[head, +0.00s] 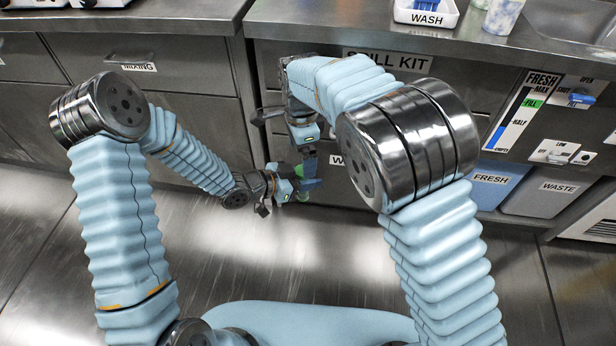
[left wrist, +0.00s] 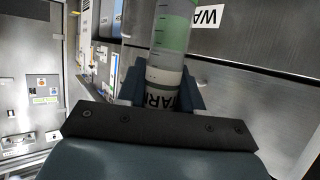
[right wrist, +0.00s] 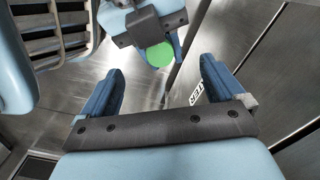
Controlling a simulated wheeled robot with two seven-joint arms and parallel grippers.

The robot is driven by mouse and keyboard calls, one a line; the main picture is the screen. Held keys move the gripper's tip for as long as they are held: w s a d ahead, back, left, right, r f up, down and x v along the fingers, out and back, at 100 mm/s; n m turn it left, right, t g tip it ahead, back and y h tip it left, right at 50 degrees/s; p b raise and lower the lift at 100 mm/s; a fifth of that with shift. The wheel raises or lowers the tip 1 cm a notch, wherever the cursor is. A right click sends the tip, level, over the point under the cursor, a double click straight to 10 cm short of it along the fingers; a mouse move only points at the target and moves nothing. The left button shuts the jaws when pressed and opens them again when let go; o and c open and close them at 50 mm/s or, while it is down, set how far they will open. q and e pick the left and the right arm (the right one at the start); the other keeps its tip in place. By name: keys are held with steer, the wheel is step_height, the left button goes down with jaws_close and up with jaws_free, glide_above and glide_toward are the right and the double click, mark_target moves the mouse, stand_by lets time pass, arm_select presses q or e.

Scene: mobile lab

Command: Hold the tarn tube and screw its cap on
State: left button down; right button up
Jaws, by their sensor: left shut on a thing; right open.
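The tarn tube (left wrist: 165,75) stands between my left gripper's fingers (left wrist: 160,92) in the left wrist view. It is clear, with a green section, a pale band and a dark-lettered white label partly hidden by the jaw. My left gripper (head: 300,185) is shut on it, low in front of the drawers. In the right wrist view a round green face (right wrist: 159,54) shows at the left gripper; I cannot tell whether it is the cap or the tube's green content. My right gripper (right wrist: 160,88) is open and empty, just apart from that face. No separate cap is identifiable.
The steel counter (head: 350,30) with drawers stands ahead, behind both grippers. A WASH tray (head: 427,17) sits on top of it. FRESH (head: 490,180) and WASTE (head: 545,190) containers stand at the right. The floor (head: 290,250) around the grippers is clear.

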step_height(320, 180, up, 12)
stand_by(0.6)
steer(key=d+f+n, duration=0.1)
steer(key=d+f, duration=0.3)
steer(key=f, duration=0.4)
steer(key=d+f+n+y, duration=0.15)
steer(key=d+f, duration=0.25)
steer(key=f, duration=0.5)
steer(key=d+f+n+h, duration=0.15)
steer(key=d+f, duration=0.25)
steer(key=f, duration=0.4)
steer(key=s+d+f+n+y, duration=0.1)
steer(key=s+d+f+n, duration=0.15)
steer(key=f, duration=0.25)
steer(key=s+d+f+n+y, duration=0.1)
steer(key=s+d+f, duration=0.1)
steer(key=s+f, duration=0.3)
steer(key=s+f+n+y, duration=0.2)
steer(key=s+f+n, duration=0.2)
steer(key=s, duration=0.8)
steer(key=shift+d+f+t, duration=0.35)
steer(key=shift+d+t, duration=0.05)
steer(key=shift+d, duration=0.05)
